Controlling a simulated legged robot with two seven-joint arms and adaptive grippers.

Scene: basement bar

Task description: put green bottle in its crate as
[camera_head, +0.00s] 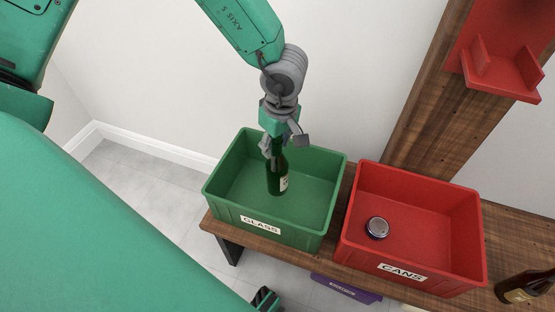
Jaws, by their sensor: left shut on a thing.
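A dark green bottle (277,180) with a pale label is upright in the green crate (232,213), which is marked GLASS. My left gripper (277,146) is shut on the bottle's neck from above. The bottle's lower part lies within the crate's walls; I cannot tell whether its base touches the floor of the crate.
A red crate (461,235) marked CANS stands to the right with a can (377,227) inside. A brown bottle (527,287) stands at the lower right. A wooden bench (290,255) carries the crates. A purple bin (345,288) shows below.

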